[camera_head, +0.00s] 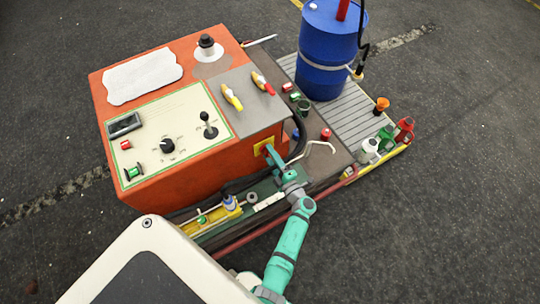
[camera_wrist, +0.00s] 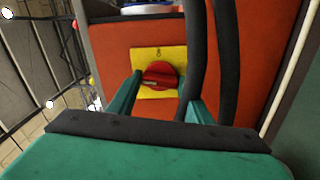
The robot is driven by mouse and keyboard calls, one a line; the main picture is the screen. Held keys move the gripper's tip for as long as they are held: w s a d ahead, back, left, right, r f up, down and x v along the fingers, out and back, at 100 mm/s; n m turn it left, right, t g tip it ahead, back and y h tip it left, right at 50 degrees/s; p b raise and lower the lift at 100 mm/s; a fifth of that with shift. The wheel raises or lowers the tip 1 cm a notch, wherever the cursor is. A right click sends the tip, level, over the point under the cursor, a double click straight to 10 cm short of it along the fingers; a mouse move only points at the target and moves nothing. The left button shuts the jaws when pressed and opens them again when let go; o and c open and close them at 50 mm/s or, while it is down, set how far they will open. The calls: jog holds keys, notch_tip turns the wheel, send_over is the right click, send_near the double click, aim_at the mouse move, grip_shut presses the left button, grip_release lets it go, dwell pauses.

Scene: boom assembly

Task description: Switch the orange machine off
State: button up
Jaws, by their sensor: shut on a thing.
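The orange machine (camera_head: 180,188) stands at the left centre of the head view, with a control panel on top. On its side is a yellow plate (camera_wrist: 173,58) with a round red knob (camera_wrist: 160,75), seen face-on in the wrist view. My gripper (camera_head: 268,150) reaches to this plate from the front right. In the wrist view, the fingers of my gripper (camera_wrist: 158,92) stand on the left and right of the red knob, shut on it. The fingertips hide the knob's side edges. In the head view, my gripper hides the knob.
Black hoses (camera_wrist: 227,60) hang just right of the knob. A blue barrel (camera_head: 325,50) stands on a ribbed platform (camera_head: 345,118) at the back right. Several small cans and a bent white rod (camera_head: 318,144) lie close to my arm.

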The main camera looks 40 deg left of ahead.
jog(key=shift+s+n, duration=0.1)
jog(key=shift+n, duration=1)
jog(key=shift+f, duration=0.1)
jog(key=o, duration=1.1)
jog(key=shift+c, duration=0.2)
jog(key=v, duration=1.1)
